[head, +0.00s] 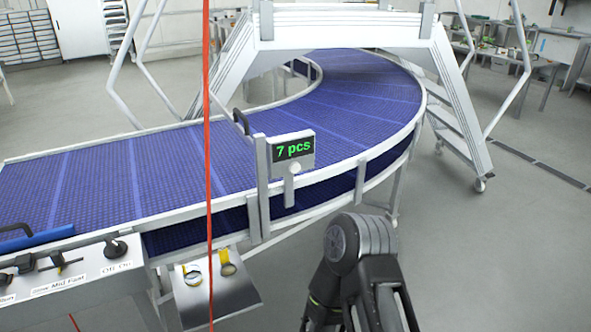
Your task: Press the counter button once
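The counter (293,148) is a small grey box on a post at the conveyor's outer rail, and its dark display reads "7 pcs" in green. A round white button (295,168) sits on its lower front, uncovered by anything. One of my arms (362,245), black and grey, rises from the bottom edge right of centre, below and to the right of the counter and apart from it in the picture. I cannot make out any gripper fingers in this view.
A blue curved conveyor (110,178) runs behind the counter, under a white stepped bridge (345,30). A red cord (208,150) hangs vertically left of the counter. A control panel (75,268) with knobs stands at lower left, beside a metal plate (228,292).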

